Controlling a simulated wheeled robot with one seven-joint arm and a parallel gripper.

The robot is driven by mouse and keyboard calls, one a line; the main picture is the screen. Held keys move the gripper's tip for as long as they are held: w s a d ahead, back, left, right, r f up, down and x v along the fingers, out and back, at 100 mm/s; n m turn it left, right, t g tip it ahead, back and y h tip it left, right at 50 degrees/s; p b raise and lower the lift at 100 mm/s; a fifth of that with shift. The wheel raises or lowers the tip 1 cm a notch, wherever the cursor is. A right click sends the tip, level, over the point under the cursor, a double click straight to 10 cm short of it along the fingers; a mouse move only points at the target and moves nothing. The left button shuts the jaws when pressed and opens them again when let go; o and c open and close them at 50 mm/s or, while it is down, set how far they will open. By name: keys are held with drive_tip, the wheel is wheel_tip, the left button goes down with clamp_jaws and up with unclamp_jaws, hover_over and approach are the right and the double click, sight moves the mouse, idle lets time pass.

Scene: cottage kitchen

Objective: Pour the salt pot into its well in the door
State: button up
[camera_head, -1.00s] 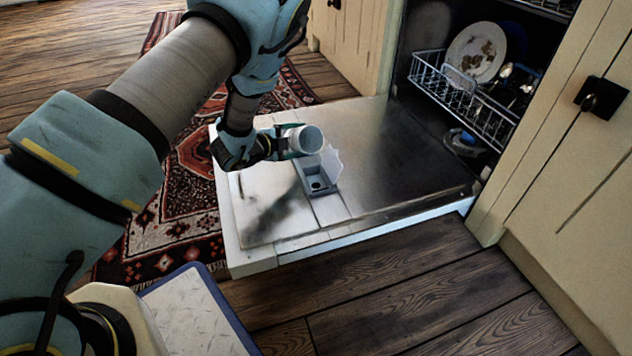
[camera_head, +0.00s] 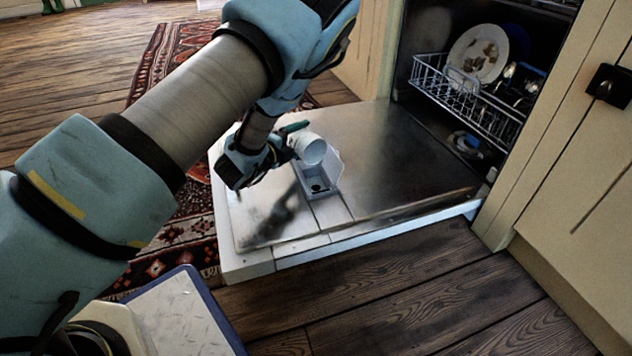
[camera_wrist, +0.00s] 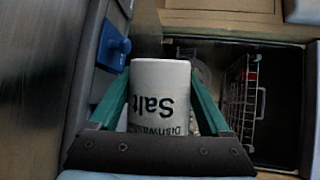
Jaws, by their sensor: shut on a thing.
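The salt pot (camera_head: 307,148) is a white cylinder. In the head view it is tilted, its mouth end pointing down and right, above the well box. In the wrist view the pot (camera_wrist: 160,95) shows the word "Salt" upside down. My gripper (camera_head: 290,140) is shut on the pot, with green fingers on both sides of it; it also shows in the wrist view (camera_wrist: 160,110). The well (camera_head: 318,188) is a dark hole in a grey open box on the lowered dishwasher door (camera_head: 385,165). I cannot tell whether salt is flowing.
The dishwasher's lower rack (camera_head: 465,98) holds plates and other dishes behind the door. A cream cabinet (camera_head: 560,150) stands to the right. A patterned rug (camera_head: 165,80) lies left of the door. A blue-edged white board (camera_head: 185,315) is at the front.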

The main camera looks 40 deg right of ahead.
sight(304, 143)
drive_tip(key=shift+s+f+m+h+b, duration=0.2)
drive_tip(key=shift+s+m+h+b, duration=0.15)
drive_tip(key=shift+m+b, duration=0.35)
idle(1.1)
drive_tip(key=shift+s+a+r+m+t, duration=0.1)
drive_tip(key=shift+s+r+m+t, duration=0.25)
drive_tip(key=shift+r+m+t, duration=0.35)
idle(1.0)
drive_tip(key=shift+s+r+m+h, duration=0.2)
drive_tip(key=shift+r+m+h, duration=0.1)
drive_tip(key=shift+h, duration=0.05)
idle(1.8)
